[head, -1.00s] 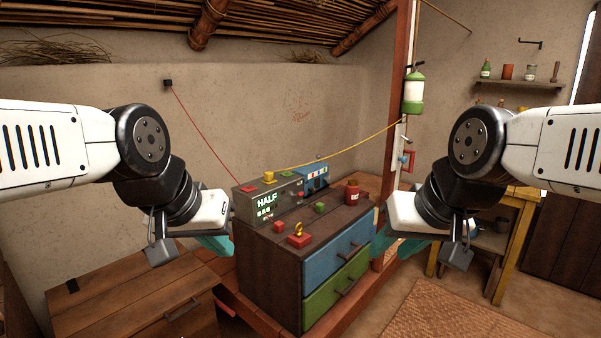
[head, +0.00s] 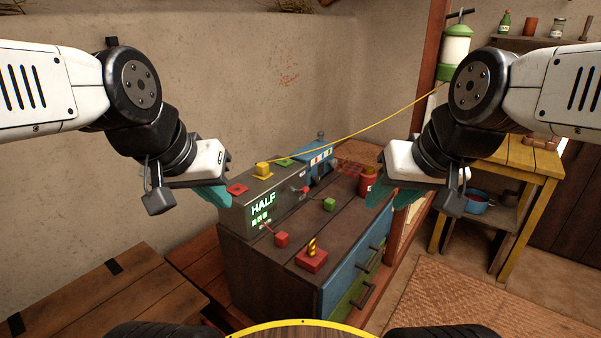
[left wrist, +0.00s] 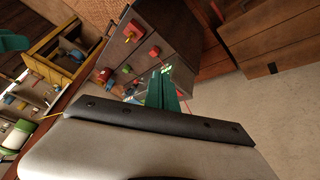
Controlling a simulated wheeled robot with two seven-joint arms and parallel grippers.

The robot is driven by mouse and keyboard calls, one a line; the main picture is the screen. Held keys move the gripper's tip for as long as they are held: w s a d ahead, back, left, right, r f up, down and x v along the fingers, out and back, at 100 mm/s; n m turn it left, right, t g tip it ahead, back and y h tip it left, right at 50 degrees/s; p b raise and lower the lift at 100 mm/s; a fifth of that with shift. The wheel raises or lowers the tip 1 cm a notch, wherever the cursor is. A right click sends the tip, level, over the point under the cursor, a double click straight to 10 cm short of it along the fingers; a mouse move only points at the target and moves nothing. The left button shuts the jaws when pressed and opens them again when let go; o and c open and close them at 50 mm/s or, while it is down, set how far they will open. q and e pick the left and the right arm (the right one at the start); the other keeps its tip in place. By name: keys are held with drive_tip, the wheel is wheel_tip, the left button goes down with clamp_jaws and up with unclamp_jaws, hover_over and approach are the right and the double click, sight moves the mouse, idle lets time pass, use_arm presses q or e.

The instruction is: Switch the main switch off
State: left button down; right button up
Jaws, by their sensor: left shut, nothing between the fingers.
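A grey box (head: 288,207) with a green lit "HALF" display (head: 263,203) stands on the dark wooden cabinet. Red knobs on rods (head: 281,239) come off its front. Behind it is a blue box (head: 315,160) with an upright grey lever (head: 321,136). I cannot tell which of these is the main switch. My left gripper (head: 216,196) is shut and empty, just left of the grey box; its teal fingers also show in the left wrist view (left wrist: 168,92). My right gripper (head: 379,196) hangs near the cabinet's right side, touching nothing visible; its jaw opening is unclear.
On the cabinet top (head: 262,258) are a green block (head: 329,204), a red block with a striped piece (head: 312,258) and a red jar (head: 367,182). A yellow cord (head: 385,118) runs up right. A wooden chest (head: 110,290) is at lower left, a yellow table (head: 520,155) at right.

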use_arm(q)
drive_tip(key=w+d+r+m+g, duration=0.15)
drive_tip(key=w+r, duration=0.25)
drive_tip(key=w, duration=0.6)
drive_tip(key=w+d+f+m+g, duration=0.1)
drive_tip(key=w+d+f+m, duration=0.1)
drive_tip(key=w, duration=1)
drive_tip(key=w+d+f+m+g+h, duration=0.1)
drive_tip(key=w+d+f, duration=0.4)
drive_tip(key=w, duration=0.7)
drive_tip(key=shift+w+d+f+m+g, duration=0.25)
drive_tip(key=shift+w+f+m+g, duration=0.25)
drive_tip(key=shift+m, duration=0.65)
drive_tip(key=shift+s, duration=0.1)
approach(305, 187)
wheel_tip(305, 187, down, 5)
drive_tip(key=shift+w+d+f, duration=0.35)
drive_tip(key=shift+d+f, duration=0.1)
drive_tip(key=shift+d, duration=0.2)
drive_tip(key=shift+d, duration=0.1)
